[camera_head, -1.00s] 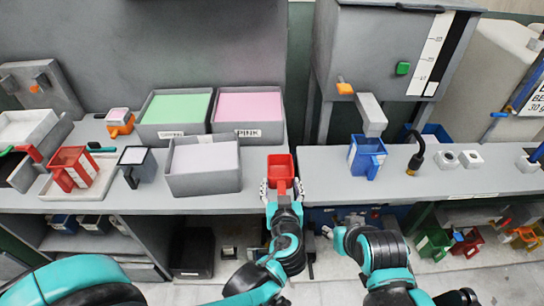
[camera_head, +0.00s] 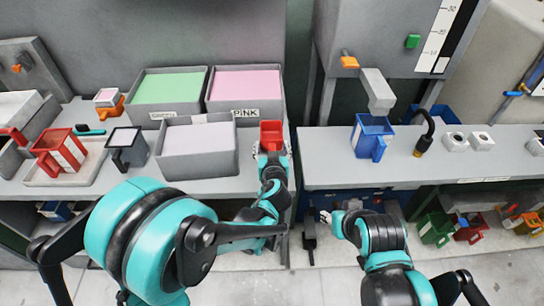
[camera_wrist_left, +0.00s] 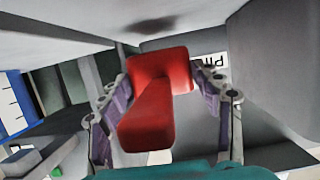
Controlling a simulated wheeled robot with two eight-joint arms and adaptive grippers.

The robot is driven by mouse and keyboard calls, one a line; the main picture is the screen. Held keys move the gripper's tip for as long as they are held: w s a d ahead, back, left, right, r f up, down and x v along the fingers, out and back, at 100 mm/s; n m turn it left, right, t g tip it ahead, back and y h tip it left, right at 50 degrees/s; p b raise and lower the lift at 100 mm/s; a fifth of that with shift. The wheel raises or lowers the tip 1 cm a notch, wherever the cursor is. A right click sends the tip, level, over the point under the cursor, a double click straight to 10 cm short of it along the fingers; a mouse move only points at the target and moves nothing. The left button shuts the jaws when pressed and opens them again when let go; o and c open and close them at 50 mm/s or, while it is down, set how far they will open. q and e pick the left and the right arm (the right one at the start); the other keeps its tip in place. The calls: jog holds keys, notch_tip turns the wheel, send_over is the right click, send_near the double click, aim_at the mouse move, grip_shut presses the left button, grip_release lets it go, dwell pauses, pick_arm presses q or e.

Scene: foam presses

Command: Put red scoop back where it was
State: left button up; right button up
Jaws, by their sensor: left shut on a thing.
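The red scoop (camera_head: 271,134) is at the right end of the left bench, just right of the pale-filled bin. My left gripper (camera_head: 271,157) is shut on it. In the left wrist view, the scoop (camera_wrist_left: 160,90) sits between the two fingers, with its handle toward the camera. Whether the scoop touches the bench top cannot be told.
A green-filled bin (camera_head: 166,112), a bin labelled PINK (camera_head: 228,105) and the pale-filled bin (camera_head: 196,166) crowd the left bench. A red cup (camera_head: 58,152) stands on a tray at left, beside a dark grey cup (camera_head: 127,148). A blue jug (camera_head: 372,138) stands under a spout.

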pick_arm(q)
notch_tip(320, 180, down, 4)
jog(key=shift+r+b, duration=0.25)
jog(key=shift+b, duration=0.55)
jog(key=shift+r, duration=0.15)
jog(key=o, duration=1.8)
